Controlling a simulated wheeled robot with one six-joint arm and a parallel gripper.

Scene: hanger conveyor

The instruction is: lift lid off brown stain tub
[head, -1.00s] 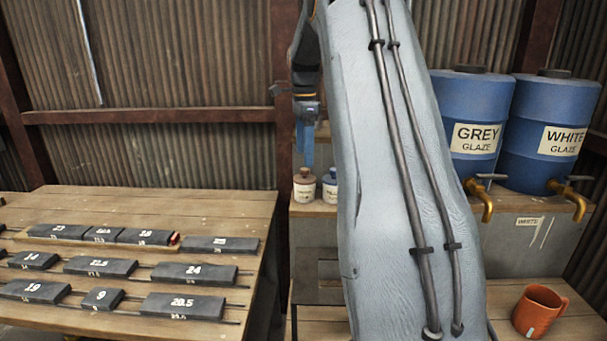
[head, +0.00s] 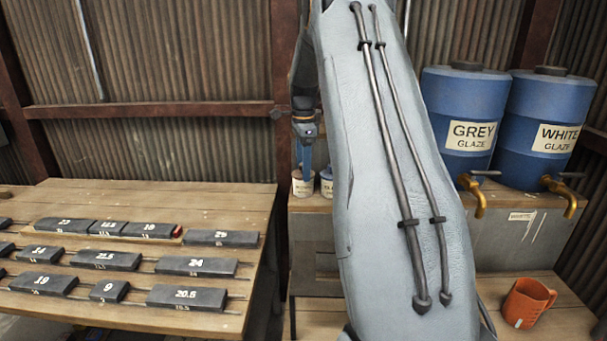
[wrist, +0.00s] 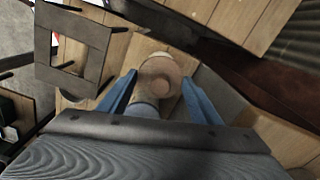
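The brown stain tub (head: 302,186) is a small pale pot on the shelf at the back, left of my arm; its label is too small to read. In the wrist view its round tan-brown lid (wrist: 160,74) with a small knob faces the camera. My gripper (head: 307,170) points down over the tub. In the wrist view my gripper (wrist: 160,84) is open, with one blue finger on each side of the lid. Whether the fingers touch it cannot be told. The fingers cover the lid in the head view.
A second small pot with a blue label (head: 327,186) stands close to the right. Blue grey-glaze (head: 462,110) and white-glaze (head: 545,125) barrels with brass taps and an orange mug (head: 527,303) are further right. A table (head: 150,200) with numbered dark blocks is left.

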